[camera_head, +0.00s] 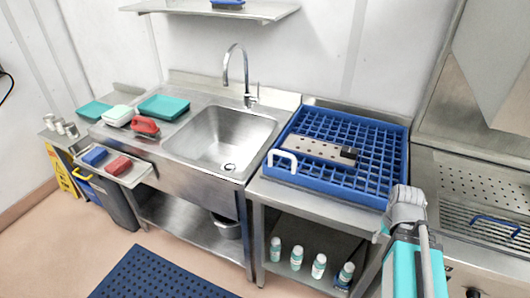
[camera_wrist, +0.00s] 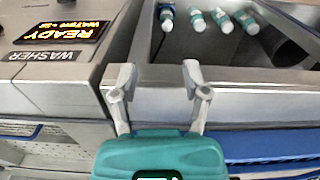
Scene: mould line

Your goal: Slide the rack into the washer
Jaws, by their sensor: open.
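The blue grid rack (camera_head: 325,173) lies flat on the steel table right of the sink. A white loop handle (camera_head: 283,160) stands at its front left, and a perforated metal piece with a black block (camera_head: 318,151) lies on it. The washer (camera_head: 480,200) is at the right, its hood (camera_head: 495,70) raised above a perforated bed. My gripper (camera_wrist: 158,72) is open and empty in the wrist view, over a steel front edge. A blue part, apparently the rack (camera_wrist: 270,145), shows at lower right there. The washer's label and lit display (camera_wrist: 62,32) are at upper left.
The sink (camera_head: 225,137) with its tap is left of the rack. Several bottles (camera_head: 297,257) stand on the shelf below the table. A blue mat (camera_head: 160,275) lies on the floor. The washer bed looks empty.

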